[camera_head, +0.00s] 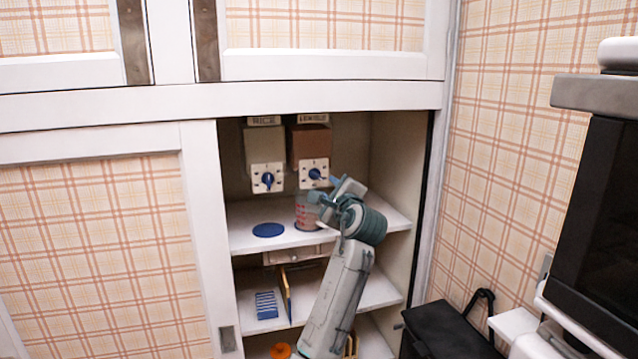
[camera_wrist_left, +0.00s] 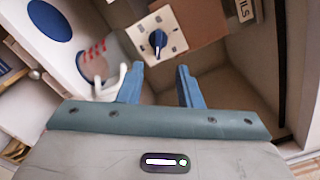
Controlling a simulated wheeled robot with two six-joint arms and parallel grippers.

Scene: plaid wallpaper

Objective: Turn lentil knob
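The lentil dispenser (camera_head: 311,142) is a reddish-brown box on the right side of the open cabinet. Its label, ending in "TILS", shows in the left wrist view (camera_wrist_left: 245,10). Its blue lentil knob (camera_head: 315,174) sits on a white plate with dark marks. In the left wrist view the knob (camera_wrist_left: 158,40) lies ahead of the fingertips, roughly between them, with a visible gap. My left gripper (camera_head: 326,190) is open and empty, just in front and slightly right of the knob; its fingers show in the wrist view (camera_wrist_left: 160,72). My right gripper is not in view.
A grey rice dispenser (camera_head: 264,145) with a blue knob hangs to the left. A blue disc (camera_head: 269,230) lies on the shelf. The cabinet's side wall (camera_head: 397,165) is to the right.

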